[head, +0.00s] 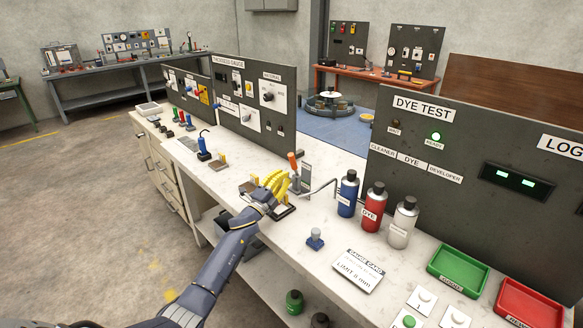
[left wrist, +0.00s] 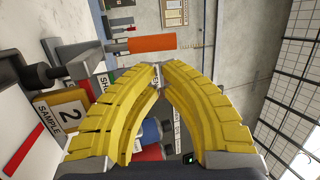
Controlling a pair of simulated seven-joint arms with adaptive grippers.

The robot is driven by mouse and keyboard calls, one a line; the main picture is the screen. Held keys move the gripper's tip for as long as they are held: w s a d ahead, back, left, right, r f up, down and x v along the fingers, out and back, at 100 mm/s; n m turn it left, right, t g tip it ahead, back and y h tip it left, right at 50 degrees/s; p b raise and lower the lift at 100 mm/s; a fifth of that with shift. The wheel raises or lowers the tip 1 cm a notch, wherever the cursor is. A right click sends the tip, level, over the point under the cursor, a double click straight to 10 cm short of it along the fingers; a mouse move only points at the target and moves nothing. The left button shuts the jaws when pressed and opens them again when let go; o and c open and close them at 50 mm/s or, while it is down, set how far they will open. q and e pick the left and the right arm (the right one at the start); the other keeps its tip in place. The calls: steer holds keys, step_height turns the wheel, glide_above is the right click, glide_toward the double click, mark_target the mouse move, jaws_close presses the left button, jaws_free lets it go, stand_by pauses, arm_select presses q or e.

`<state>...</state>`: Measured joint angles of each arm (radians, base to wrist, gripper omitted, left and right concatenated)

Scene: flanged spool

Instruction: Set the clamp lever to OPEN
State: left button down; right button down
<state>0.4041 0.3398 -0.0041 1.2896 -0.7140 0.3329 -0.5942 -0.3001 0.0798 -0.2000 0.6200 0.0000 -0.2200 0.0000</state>
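The clamp lever has an orange grip (head: 292,160) and stands nearly upright, tilted slightly left, just behind my left gripper in the head view. In the left wrist view the orange grip (left wrist: 152,43) lies across the upper middle, beyond the fingertips and apart from them. My left gripper (head: 279,181) has curved yellow fingers. Its fingertips (left wrist: 157,75) come together in the wrist view with no object seen between them. The clamp's base is partly hidden by the gripper, and I cannot read any OPEN mark. My right gripper is not in view.
A grey upright plate (head: 306,178) stands right of the lever. A blue bottle (head: 347,194), a red bottle (head: 374,207) and a white bottle (head: 402,222) stand farther right. A gauge card (head: 358,271) lies in front.

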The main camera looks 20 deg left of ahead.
arm_select(q)
steer(key=shift+x, duration=2.8)
steer(key=shift+w+d+r, duration=0.2)
steer(key=shift+w+r, duration=0.1)
steer(key=shift+w, duration=0.25)
steer(key=shift+s, duration=0.1)
steer(key=r+v, duration=0.1)
steer(key=v, duration=1.2)
steer(key=shift+s+f, duration=0.2)
steer(key=shift+s, duration=0.3)
steer(key=c, duration=2.1)
jaws_free()
steer(key=shift+a, duration=0.15)
